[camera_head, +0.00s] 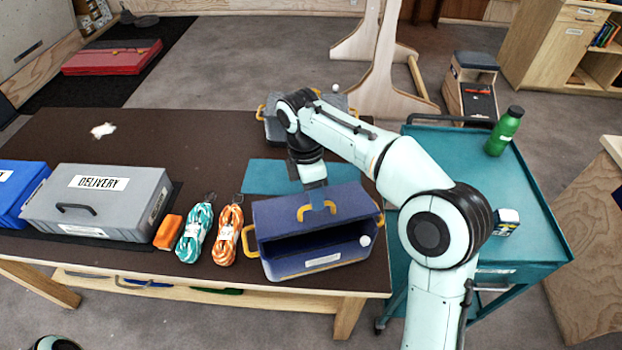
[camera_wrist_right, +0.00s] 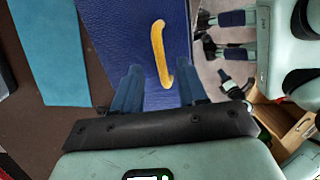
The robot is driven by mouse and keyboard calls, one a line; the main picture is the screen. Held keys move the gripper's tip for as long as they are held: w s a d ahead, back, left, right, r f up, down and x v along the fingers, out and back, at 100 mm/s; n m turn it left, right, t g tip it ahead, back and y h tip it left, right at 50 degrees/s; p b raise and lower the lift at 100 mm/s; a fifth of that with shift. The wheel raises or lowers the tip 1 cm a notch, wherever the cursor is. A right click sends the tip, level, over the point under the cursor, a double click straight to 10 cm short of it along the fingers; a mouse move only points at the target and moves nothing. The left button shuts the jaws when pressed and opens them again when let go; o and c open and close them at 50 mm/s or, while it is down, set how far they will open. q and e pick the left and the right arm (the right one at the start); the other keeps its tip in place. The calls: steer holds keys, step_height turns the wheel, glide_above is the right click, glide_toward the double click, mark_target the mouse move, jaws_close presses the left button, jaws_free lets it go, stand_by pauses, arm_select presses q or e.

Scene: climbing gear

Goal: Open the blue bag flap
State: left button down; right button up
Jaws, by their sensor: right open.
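The blue bag (camera_head: 290,268) stands near the table's right front corner, with yellow handles at its sides and a white label on its front. Its blue flap (camera_head: 350,202) is raised partway, and a dark opening shows below the flap's front edge. A yellow handle (camera_head: 303,212) sits on the flap; it also shows in the right wrist view (camera_wrist_right: 158,45). My right gripper (camera_head: 319,203) is open at the flap, its fingers on either side of the handle's near end in the wrist view (camera_wrist_right: 158,82). My left gripper is out of view.
Orange (camera_head: 227,233) and teal (camera_head: 195,232) rope bundles lie left of the bag, beside an orange block (camera_head: 168,232). A grey delivery case (camera_head: 95,205) stands further left. A teal cart (camera_head: 540,220) with a green bottle (camera_head: 505,132) stands right. The table's back left is mostly clear.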

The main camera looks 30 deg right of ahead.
steer(key=shift+s+d+f, duration=0.1)
steer(key=shift+s+f, duration=0.05)
steer(key=shift+f, duration=1)
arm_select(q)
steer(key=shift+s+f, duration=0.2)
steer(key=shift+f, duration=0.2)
